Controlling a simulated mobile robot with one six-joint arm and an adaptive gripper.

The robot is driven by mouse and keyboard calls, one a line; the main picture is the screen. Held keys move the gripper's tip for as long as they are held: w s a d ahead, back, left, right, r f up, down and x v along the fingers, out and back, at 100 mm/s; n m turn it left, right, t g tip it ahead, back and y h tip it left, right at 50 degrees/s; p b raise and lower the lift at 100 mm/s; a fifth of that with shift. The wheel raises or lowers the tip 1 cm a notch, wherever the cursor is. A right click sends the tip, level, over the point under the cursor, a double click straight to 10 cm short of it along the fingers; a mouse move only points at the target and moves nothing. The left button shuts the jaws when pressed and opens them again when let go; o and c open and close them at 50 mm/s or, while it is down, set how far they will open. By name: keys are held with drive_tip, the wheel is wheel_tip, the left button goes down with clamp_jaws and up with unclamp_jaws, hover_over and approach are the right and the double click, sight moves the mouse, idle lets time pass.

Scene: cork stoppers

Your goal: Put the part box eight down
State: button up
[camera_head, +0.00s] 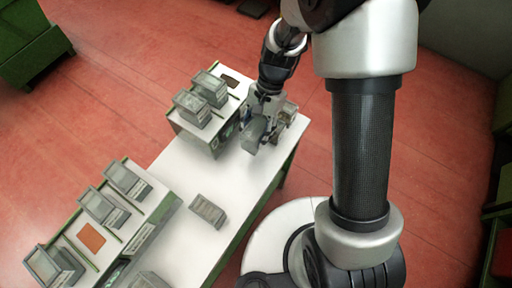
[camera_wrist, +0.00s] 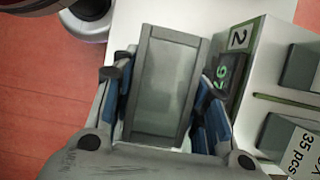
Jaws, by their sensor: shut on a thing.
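A grey part box (camera_head: 254,134), which I take to be part box eight, is held by my gripper (camera_head: 258,116) over the far right part of the white table (camera_head: 184,164). In the wrist view the box (camera_wrist: 166,88) sits between the blue-padded fingers of my gripper (camera_wrist: 166,80), one finger along each long side. The gripper is shut on it. I see no number on the box. I cannot tell whether its underside touches the table or hangs just above it.
Another box (camera_head: 208,211) lies on the table. A nearer stand (camera_head: 136,232) holds several boxes. The table's middle is clear.

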wheel_tip(320, 180, down, 9)
drive_tip(key=b, duration=0.2)
drive_tip(key=shift+w+r+b, duration=0.1)
drive_tip(key=shift+w+b, duration=0.05)
drive_tip(key=shift+b, duration=0.15)
drive_tip(key=o, duration=1.1)
drive_tip(key=shift+o, duration=0.2)
